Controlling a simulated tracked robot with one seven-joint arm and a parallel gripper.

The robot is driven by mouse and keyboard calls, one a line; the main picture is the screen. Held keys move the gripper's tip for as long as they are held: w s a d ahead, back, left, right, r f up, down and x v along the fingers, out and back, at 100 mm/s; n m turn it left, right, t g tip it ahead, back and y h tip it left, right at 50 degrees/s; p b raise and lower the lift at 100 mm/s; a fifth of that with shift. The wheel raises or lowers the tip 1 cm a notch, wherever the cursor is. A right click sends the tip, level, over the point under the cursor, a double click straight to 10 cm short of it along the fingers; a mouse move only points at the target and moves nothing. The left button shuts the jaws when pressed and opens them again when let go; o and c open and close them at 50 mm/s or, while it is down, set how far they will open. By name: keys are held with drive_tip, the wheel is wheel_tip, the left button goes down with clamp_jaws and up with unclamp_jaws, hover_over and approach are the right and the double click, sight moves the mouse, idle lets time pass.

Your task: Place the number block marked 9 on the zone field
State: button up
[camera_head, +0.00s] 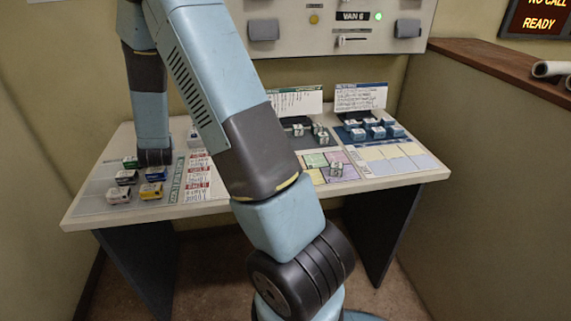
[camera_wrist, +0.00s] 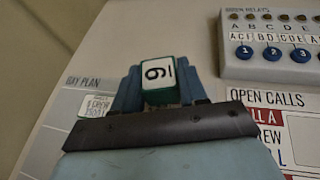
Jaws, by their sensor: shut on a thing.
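My gripper (camera_wrist: 158,88) is shut on a white block with green edges, the number block marked 9 (camera_wrist: 157,73), in the wrist view. The digit lies turned on its side with a bar beside it. In the head view my arm reaches down over the left part of the desk; the fingers and the held block cannot be made out there. The zone field, a board of coloured squares (camera_head: 314,160), lies right of the middle of the desk. Another small block (camera_head: 337,169) sits on it. The held block is well to the left of this board.
Several toy vans (camera_head: 120,195) stand on the desk's left. Several blocks sit on a dark mat (camera_head: 296,122) and a blue mat (camera_head: 350,117) at the back. Pale squares (camera_head: 395,158) lie at the right. A relay panel (camera_wrist: 285,18) with blue buttons is near my gripper.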

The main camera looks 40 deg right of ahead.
drive_tip(key=shift+d, duration=0.15)
drive_tip(key=s+d+r+m+g+h, duration=0.35)
drive_tip(key=s+d+m+h, duration=0.2)
drive_tip(key=s+d, duration=0.35)
drive_tip(key=s+d+r+m+g+h, duration=0.35)
drive_tip(key=s+d+m+g, duration=0.2)
drive_tip(key=s+d, duration=0.4)
drive_tip(key=s+d+m+g+y, duration=0.15)
drive_tip(key=s+m+g, duration=0.9)
drive_tip(key=s, duration=1.05)
drive_tip(key=shift+n, duration=0.35)
drive_tip(key=w+d+f, duration=0.2)
drive_tip(key=w+d, duration=0.1)
drive_tip(key=w+d+f, duration=0.2)
drive_tip(key=d+f, duration=0.1)
drive_tip(key=d, duration=0.1)
drive_tip(key=w+d+f, duration=0.3)
drive_tip(key=shift+w+d+f, duration=0.2)
drive_tip(key=shift+w, duration=0.1)
drive_tip(key=shift+w+d+f, duration=0.15)
drive_tip(key=shift+d+f, duration=0.05)
drive_tip(key=shift+f, duration=1.65)
